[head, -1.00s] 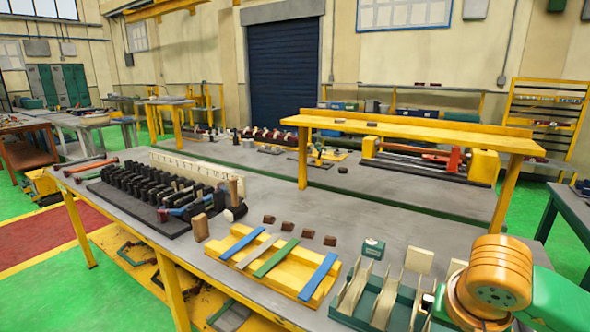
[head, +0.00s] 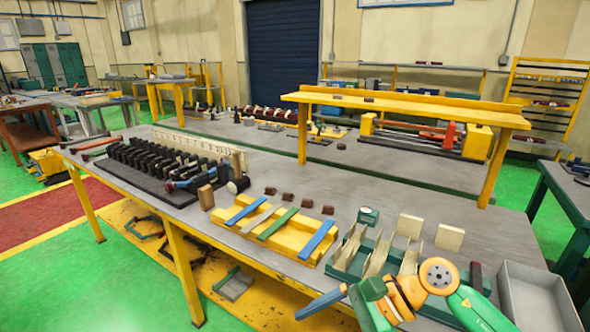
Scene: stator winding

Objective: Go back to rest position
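My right arm comes in at the lower right, with orange and green links, over the front edge of the bench. Its green end (head: 368,300) points left. A slim blue piece (head: 321,304) sticks out from that end to the lower left, beyond the bench edge; I cannot tell whether it is a finger or a held thing. The fingertips are not clear, so open or shut does not show. My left arm and gripper are not in view.
The arm overlaps the front of a green tray with upright dividers (head: 350,250). A grey open bin (head: 537,290) stands to its right. Left of the tray is a yellow fixture with coloured strips (head: 270,245), then a black rack (head: 160,170). Free floor lies in front.

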